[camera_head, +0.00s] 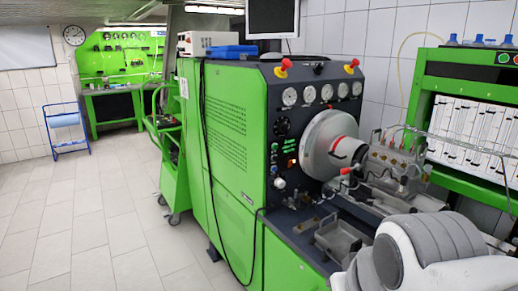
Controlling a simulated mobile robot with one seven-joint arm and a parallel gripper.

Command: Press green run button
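The green pump testbench (236,130) stands in the middle of the view, with a dark control panel on its front. A small green button (274,147) shows on the left part of that panel, below a black round dial (282,128). Other small controls sit under it, too small to tell apart, and no label can be read. A grey and white link of my arm (430,250) fills the lower right corner, in front of the bench. My gripper's fingers do not show.
A large pale round housing (325,143) juts out right of the buttons. Red knobs on yellow bases (283,66) top the panel above several gauges. A metal pump assembly (395,165) and a green rack (465,120) are to the right. Tiled floor (100,235) at left is clear.

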